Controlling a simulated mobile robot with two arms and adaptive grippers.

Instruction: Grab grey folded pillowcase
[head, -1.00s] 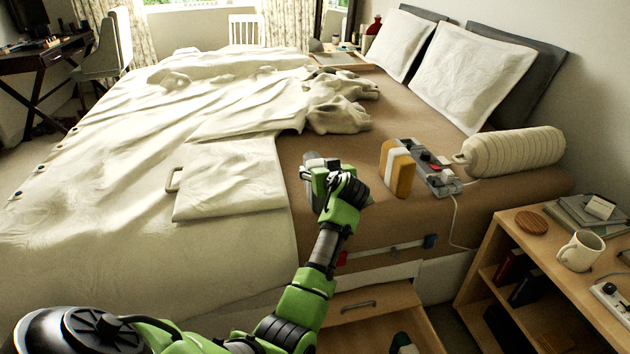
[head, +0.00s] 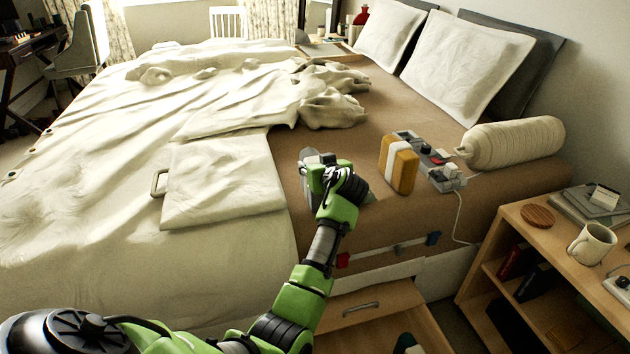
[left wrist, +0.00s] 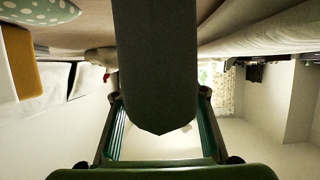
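A light grey block-like thing, which I take for the grey folded pillowcase (head: 311,160), shows at the end of my left gripper (head: 326,174) over the brown mattress, in the middle of the head view. The gripper hides part of it. In the left wrist view, the pillowcase (left wrist: 155,65) is a dark, shaded slab. It fills the gap between the two fingers of my left gripper (left wrist: 160,108), which lie close along both its sides and seem shut on it. I cannot tell whether it is clear of the mattress. My right gripper is not in view.
A cream duvet (head: 90,210) covers the bed's left side. A yellow and white block (head: 399,164) and a power strip (head: 430,157) lie right of the gripper, before a cream bolster (head: 515,143). A wooden shelf (head: 500,237) with a mug (head: 592,243) stands at right. An open drawer (head: 370,300) is below.

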